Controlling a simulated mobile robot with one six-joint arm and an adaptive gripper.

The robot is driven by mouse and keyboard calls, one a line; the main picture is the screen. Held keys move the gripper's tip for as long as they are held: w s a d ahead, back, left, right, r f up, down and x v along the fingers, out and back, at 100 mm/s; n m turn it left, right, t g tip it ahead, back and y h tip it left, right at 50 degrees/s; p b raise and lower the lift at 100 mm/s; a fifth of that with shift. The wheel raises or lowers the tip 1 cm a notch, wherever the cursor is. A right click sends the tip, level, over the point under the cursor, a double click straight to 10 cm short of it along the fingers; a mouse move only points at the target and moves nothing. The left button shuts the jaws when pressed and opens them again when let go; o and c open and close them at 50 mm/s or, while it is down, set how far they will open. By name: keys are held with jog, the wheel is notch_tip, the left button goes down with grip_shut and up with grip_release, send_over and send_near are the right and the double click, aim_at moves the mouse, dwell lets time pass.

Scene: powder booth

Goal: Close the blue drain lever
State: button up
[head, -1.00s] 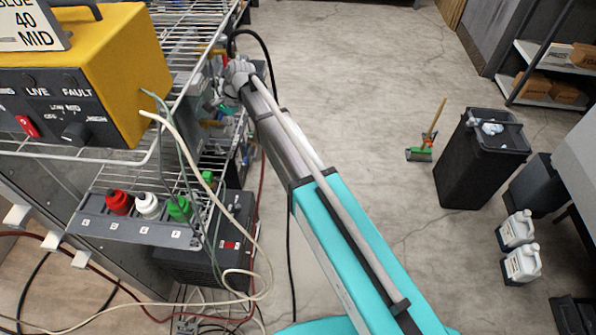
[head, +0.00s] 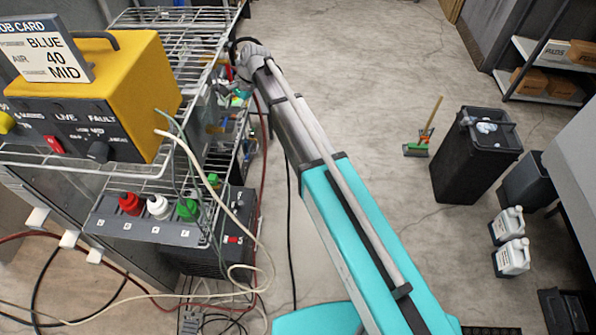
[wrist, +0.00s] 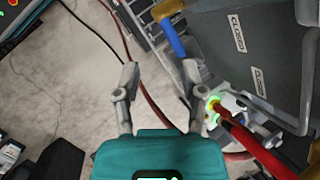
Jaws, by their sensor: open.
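In the wrist view the blue lever (wrist: 172,38) runs down from a yellow fitting (wrist: 167,9), near the top centre. My gripper (wrist: 160,70) is open and empty. Its right fingertip appears just below the blue lever's end in the picture; I cannot tell whether they touch. Two "CLOSED" labels (wrist: 237,32) are on the grey panel to the right of the blue lever. In the head view my arm reaches to the wire rack's side, and the fingers and blue lever cannot be made out there.
A red lever (wrist: 245,143) with a green-lit ring (wrist: 213,106) lies right of my gripper. Red and black hoses run close behind the fingers. The wire rack (head: 120,171) holds a yellow control box (head: 140,85) with a job card (head: 45,50). Open floor (head: 360,90) lies right of my arm.

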jog(key=s+d+f+t+y+b, duration=0.1)
jog(key=s+d+f+b, duration=0.5)
jog(key=d+f+b, duration=0.2)
jog(key=s+d+f+t+y+b, duration=0.2)
jog(key=s+d+f+b, duration=0.5)
jog(key=d+b, duration=0.5)
jog(key=shift+s+d+f+n+b, duration=0.25)
jog(key=shift+f+n+b, duration=0.2)
jog(key=shift+f, duration=0.85)
dwell(0.4)
jog(key=shift+s, duration=0.1)
dwell(0.4)
jog(key=s+d+f+n+h, duration=0.1)
jog(key=s+d+h, duration=0.1)
jog(key=d, duration=0.4)
jog(key=s+d+f+n+h, duration=0.2)
jog(key=d+h, duration=0.1)
jog(key=d, duration=0.3)
jog(key=s+d+f+n+g+h, duration=0.1)
jog(key=s+d+n+h, duration=0.1)
jog(key=d, duration=0.4)
jog(key=shift+s+f+h, duration=0.25)
jog(key=shift+s+h, duration=0.05)
jog(key=shift+h, duration=0.3)
